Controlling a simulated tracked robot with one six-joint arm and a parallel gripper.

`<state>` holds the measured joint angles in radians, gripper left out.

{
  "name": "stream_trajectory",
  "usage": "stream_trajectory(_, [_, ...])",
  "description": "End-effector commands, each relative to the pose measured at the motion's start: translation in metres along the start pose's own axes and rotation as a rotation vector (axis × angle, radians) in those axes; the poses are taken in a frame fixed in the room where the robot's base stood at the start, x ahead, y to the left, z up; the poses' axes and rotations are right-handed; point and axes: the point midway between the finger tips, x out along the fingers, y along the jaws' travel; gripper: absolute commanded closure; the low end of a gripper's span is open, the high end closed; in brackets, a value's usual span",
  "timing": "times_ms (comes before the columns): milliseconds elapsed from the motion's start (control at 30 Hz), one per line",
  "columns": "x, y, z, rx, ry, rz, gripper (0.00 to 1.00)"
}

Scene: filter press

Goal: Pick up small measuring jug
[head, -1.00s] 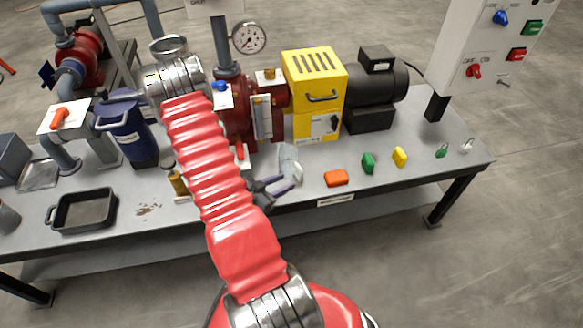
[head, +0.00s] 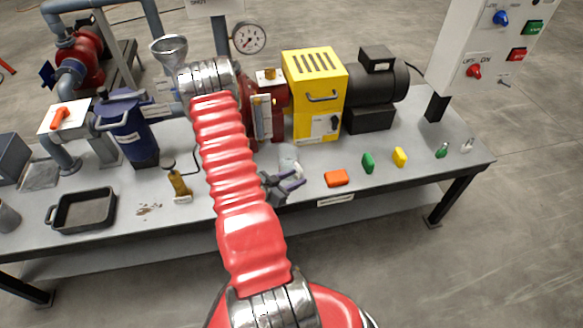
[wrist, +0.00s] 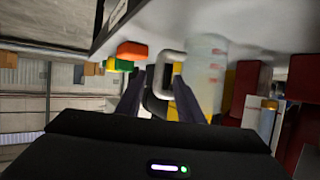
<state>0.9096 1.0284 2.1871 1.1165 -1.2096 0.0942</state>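The small measuring jug (head: 288,156) is a translucent vessel standing near the bench's front edge, behind my gripper. In the wrist view the jug (wrist: 208,62) shows red marks on its side and a pale loop handle. The handle lies between my two fingers in that picture. My gripper (head: 292,180) is open, its dark fingers apart and pointing toward the jug; it also shows in the wrist view (wrist: 160,95). Whether a finger touches the handle cannot be told. Part of the jug is hidden by my gripper and arm.
An orange block (head: 337,178) lies just right of my gripper, with green (head: 368,163) and yellow (head: 400,157) blocks beyond. The red pump and yellow housing (head: 315,90) stand behind the jug.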

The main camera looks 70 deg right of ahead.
Motion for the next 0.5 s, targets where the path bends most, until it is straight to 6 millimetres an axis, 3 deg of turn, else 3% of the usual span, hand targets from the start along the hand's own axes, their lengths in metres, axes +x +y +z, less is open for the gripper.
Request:
stream_trajectory(233, [0.031,0.001,-0.001,0.002,0.000,0.003,0.66])
stream_trajectory(500, [0.037,0.001,-0.001,0.000,0.000,0.000,0.66])
